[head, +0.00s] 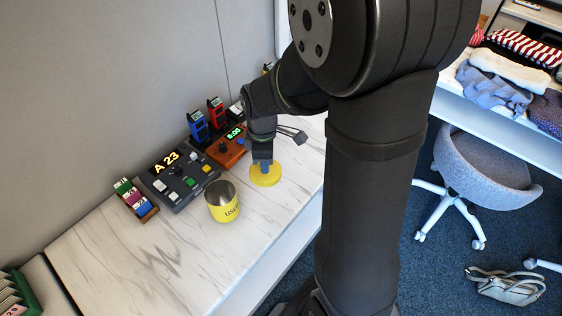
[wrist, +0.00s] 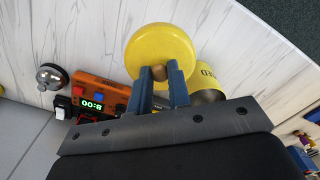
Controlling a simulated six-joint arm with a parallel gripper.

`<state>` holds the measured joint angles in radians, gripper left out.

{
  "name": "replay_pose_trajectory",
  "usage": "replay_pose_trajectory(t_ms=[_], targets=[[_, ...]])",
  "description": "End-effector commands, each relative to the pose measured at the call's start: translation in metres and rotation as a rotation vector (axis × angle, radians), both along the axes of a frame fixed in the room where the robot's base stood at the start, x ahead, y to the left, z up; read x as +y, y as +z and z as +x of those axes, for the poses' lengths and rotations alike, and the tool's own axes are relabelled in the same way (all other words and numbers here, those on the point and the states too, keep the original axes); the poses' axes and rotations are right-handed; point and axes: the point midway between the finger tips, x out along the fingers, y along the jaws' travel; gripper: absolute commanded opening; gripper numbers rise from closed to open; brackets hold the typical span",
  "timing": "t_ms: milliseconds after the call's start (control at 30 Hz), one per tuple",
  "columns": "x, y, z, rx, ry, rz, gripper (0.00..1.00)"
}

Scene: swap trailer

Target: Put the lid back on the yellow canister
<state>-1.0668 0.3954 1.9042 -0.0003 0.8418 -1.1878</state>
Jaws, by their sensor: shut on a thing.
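The yellow canister (head: 224,205) stands upright and open on the white marbled counter, its metal inside showing. In the wrist view the canister (wrist: 211,80) is partly hidden behind the lid and my gripper. The round yellow lid (head: 266,176) is to the right of the canister, apart from it in the head view. My gripper (head: 263,163) is above the lid, with its fingers at the lid's middle. In the wrist view my gripper (wrist: 160,76) is shut on the lid's brown knob, and the yellow lid (wrist: 160,50) shows beyond the fingertips. The lid's height above the counter is hard to tell.
Behind the canister are a grey console (head: 180,178) reading A 23, an orange timer box (head: 226,150), and a small tray of coloured blocks (head: 136,200). Red and blue devices stand at the wall. The counter (head: 150,255) is clear in front. A grey chair (head: 480,170) stands right.

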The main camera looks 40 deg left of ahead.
Motion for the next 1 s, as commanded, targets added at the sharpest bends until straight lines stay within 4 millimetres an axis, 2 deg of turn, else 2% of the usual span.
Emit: replay_pose_trajectory(t_ms=[100,400,600,800,1000], targets=[[0.016,0.009,-0.022,-0.001,0.250,0.002,0.00],[0.045,0.031,-0.077,-0.002,0.881,0.001,0.00],[0.056,0.042,-0.106,-0.002,1.198,0.001,0.00],[0.060,0.046,-0.119,0.000,1.344,0.000,0.00],[0.060,0.039,-0.120,0.001,1.364,-0.001,0.00]])
